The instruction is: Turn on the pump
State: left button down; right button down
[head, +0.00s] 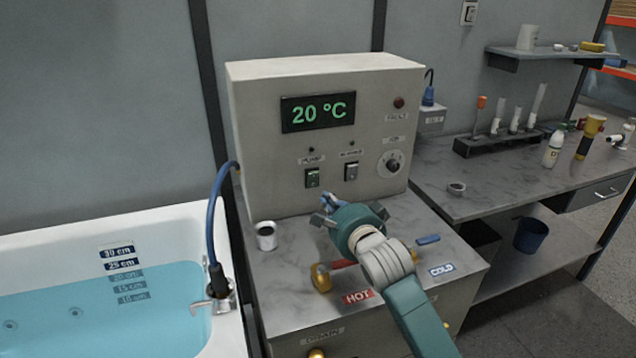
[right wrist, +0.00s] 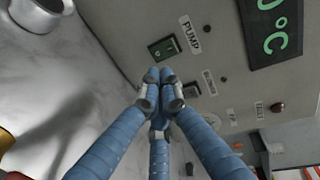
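The pump switch (head: 312,178) is a small dark green rocker on the front of the beige control box (head: 262,170), under a small dark lamp. In the right wrist view the pump switch (right wrist: 165,48) sits beside its PUMP label. My right gripper (head: 328,203) is in front of the box, below and slightly right of the switch. In the right wrist view its blue fingertips (right wrist: 160,76) are together with nothing between them, close to the switch. I cannot tell whether they touch the panel. My left gripper is not in view.
The blower switch (head: 351,170) is right of the pump switch, with a dial (head: 390,164) farther right. The display (head: 318,112) reads 20 °C. A metal cup (head: 266,236), red HOT handle and blue COLD handle (head: 428,240) are on the counter. The filled bathtub (head: 180,218) is left.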

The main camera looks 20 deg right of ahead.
aim_at(314, 179)
jog(key=w+p, duration=0.1)
jog(key=w, duration=0.5)
jog(key=shift+w+f, duration=0.1)
jog(key=shift+w, duration=0.25)
jog(key=shift+w+a, duration=0.1)
jog(key=shift+w, duration=0.65)
